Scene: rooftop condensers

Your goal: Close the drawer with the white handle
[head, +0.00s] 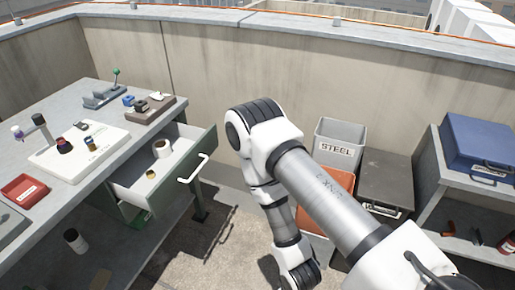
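The drawer (208,146) with the white handle (193,169) is pulled out from under the workbench at the left. Its front is dark green and its inside is pale. A white roll (161,149) and a small yellowish cylinder (150,174) are in it. One arm of mine comes in from the lower right and bends down in the middle, to the right of the drawer and apart from it. Its lower end reaches the bottom edge, and no gripper fingers show. My other arm and its gripper are not in view.
The grey workbench (70,100) carries a white board (80,150), a red tray (24,190) and small tools. At the right stand a grey STEEL bin (338,143), an orange box (335,183), a dark cabinet (388,178) and a blue toolbox (480,143). Floor right of the drawer is clear.

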